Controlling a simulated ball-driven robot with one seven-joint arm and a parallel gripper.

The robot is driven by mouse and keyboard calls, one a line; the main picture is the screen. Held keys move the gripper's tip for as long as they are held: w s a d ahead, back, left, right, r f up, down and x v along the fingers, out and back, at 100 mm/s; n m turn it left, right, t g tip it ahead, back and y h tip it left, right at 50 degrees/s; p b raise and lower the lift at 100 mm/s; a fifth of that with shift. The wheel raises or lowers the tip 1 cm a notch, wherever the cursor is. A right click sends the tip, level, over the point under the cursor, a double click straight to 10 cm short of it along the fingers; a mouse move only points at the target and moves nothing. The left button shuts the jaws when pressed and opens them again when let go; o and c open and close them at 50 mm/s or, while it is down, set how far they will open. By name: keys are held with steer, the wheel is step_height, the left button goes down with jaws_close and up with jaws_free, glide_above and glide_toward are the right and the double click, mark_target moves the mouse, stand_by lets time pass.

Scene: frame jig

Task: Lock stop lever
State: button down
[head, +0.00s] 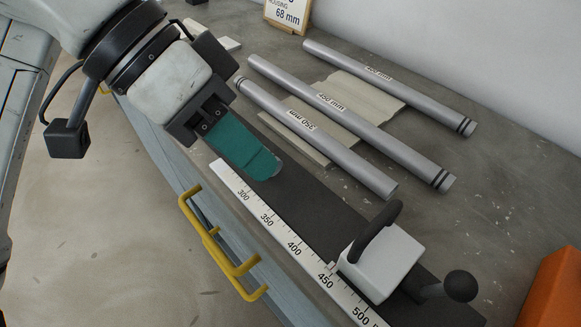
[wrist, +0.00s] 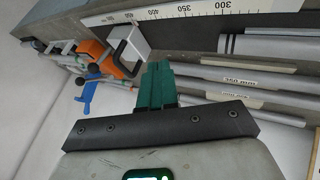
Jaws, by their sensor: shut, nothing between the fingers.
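The stop (head: 382,262) is a white block on the dark rail (head: 315,208), beside the ruler (head: 282,232) between about 450 and 500. It has a dark loop handle (head: 377,230) on top and a dark lever with a round knob (head: 459,286) at its right end. In the wrist view the white stop block (wrist: 133,44) is at the upper left. My gripper (head: 262,168) has teal fingers, shut and empty, over the rail near the ruler's 300 end. Its fingers (wrist: 155,82) also show in the wrist view. The gripper is well apart from the stop.
Several grey tubes (head: 350,118) with length labels lie on pale supports behind the rail. A sign reading 68 mm (head: 288,14) stands at the back. An orange object (head: 556,292) is at the lower right. Yellow handles (head: 215,240) stick out from the bench front.

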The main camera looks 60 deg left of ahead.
mark_target(387, 248)
steer(key=b+x, duration=0.1)
steer(key=x, duration=0.7)
steer(key=shift+f, duration=0.15)
steer(key=d, duration=0.1)
steer(key=w+d, duration=0.1)
steer(key=d, duration=0.1)
steer(key=shift+f, duration=0.15)
steer(key=shift+w+d, duration=0.15)
steer(key=shift+d, duration=0.4)
steer(key=shift+w+d, duration=0.1)
steer(key=shift+d, duration=0.25)
steer(key=shift+d+p, duration=0.15)
steer(key=shift+p, duration=0.25)
steer(key=shift+w, duration=0.1)
